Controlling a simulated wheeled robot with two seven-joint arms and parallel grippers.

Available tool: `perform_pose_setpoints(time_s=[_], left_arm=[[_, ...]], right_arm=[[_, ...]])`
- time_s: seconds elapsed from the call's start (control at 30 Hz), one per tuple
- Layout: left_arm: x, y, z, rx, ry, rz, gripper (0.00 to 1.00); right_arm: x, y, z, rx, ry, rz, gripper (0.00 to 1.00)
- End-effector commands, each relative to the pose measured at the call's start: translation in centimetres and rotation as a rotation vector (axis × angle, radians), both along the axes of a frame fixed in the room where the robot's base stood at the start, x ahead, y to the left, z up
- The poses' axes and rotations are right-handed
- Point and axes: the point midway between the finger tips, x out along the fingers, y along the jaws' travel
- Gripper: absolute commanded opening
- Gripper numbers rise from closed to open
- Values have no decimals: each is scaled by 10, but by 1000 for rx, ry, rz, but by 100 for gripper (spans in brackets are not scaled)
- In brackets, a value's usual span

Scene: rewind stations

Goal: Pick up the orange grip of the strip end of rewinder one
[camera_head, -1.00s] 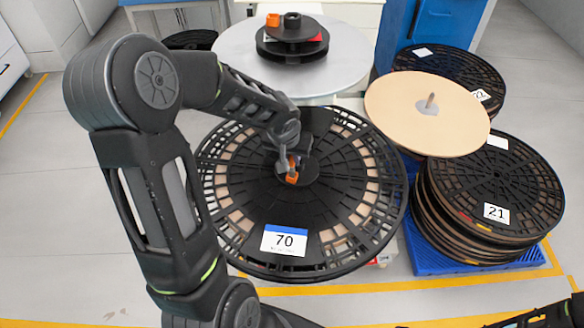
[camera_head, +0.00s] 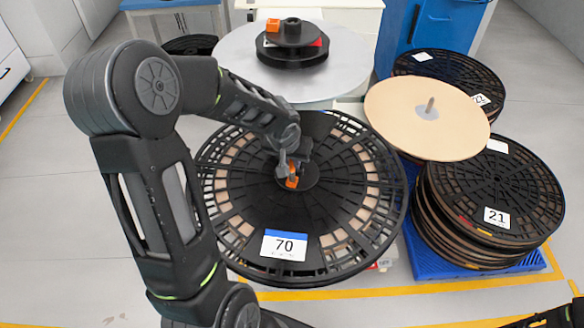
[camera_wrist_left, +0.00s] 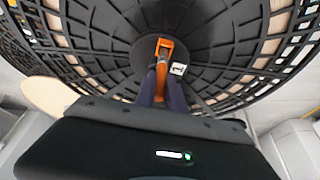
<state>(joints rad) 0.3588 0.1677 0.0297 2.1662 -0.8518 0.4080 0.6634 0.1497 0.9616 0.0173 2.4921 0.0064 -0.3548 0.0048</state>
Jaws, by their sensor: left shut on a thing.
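The orange grip (camera_head: 292,182) is at the centre of the large black slotted reel (camera_head: 266,205) labelled 70. My left gripper (camera_head: 289,172) reaches down to it from above, and its jaws are shut on the grip. In the left wrist view the orange grip (camera_wrist_left: 165,45) shows between and beyond the two dark fingers (camera_wrist_left: 163,88), over the reel's hub. The fingers hide part of the grip. My right gripper is not in view; only a dark part of my right arm shows in the bottom right corner.
A round grey table (camera_head: 235,55) behind holds a small black reel (camera_head: 292,50) with an orange piece (camera_head: 273,25). At right stand a stack of black reels (camera_head: 495,190) on a blue pallet (camera_head: 425,255) and a tan disc (camera_head: 400,110) with a peg. Floor at left is clear.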

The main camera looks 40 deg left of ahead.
Motion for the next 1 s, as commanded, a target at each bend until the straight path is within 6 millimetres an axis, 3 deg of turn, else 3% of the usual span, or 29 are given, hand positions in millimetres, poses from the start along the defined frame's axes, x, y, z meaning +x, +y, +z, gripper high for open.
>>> perform_pose_setpoints(time_s=[0.27, 0.53, 0.67, 1.0], left_arm=[[0, 0, 8, 1, -2, 1, 0], [0, 0, 38, 1, -6, 1, 0], [-27, -9, 32, 1, -3, 0, 0], [-123, -43, 34, 2, -6, 1, 0]], right_arm=[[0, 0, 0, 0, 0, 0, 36], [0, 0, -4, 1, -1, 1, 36], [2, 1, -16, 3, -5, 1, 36], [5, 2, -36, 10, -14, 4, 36]])
